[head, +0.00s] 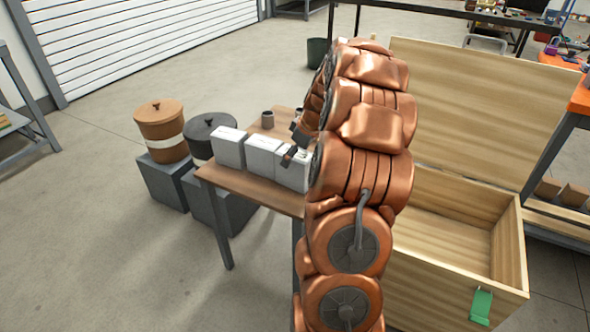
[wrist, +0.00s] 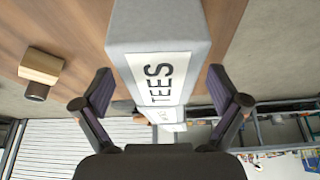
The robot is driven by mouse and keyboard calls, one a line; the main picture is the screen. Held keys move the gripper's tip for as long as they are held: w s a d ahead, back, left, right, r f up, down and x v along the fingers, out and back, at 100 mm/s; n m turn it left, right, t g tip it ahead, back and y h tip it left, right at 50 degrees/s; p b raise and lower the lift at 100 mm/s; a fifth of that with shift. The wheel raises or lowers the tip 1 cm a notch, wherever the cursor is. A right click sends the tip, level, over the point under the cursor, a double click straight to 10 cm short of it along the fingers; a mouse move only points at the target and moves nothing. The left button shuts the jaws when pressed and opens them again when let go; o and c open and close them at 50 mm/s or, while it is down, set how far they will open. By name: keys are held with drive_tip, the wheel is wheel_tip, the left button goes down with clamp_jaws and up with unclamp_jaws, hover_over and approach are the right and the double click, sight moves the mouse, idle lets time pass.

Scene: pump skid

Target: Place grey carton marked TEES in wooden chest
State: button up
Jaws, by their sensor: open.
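The grey carton marked TEES (wrist: 160,30) stands on the wooden table, its white label facing the wrist camera. In the head view it appears to be the rightmost carton (head: 292,174), partly hidden by my arm. My gripper (wrist: 160,76) is open, with one finger on each side of the carton's near end and a visible gap on both sides. In the head view my gripper (head: 296,145) is by the carton's top, mostly hidden by my arm. The wooden chest (head: 440,272) stands open at the right, its lid raised and the visible part of its inside empty.
Two similar cartons (head: 228,147) (head: 263,155) stand in a row on the table (head: 214,174). A small cup (head: 267,119) is behind them. Lidded pots (head: 160,125) (head: 210,134) stand on grey blocks at the left. An orange-topped bench (head: 580,98) is right of the chest.

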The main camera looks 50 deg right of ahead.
drive_tip(key=shift+f, duration=0.15)
idle(0.3)
clamp_jaws()
idle(0.7)
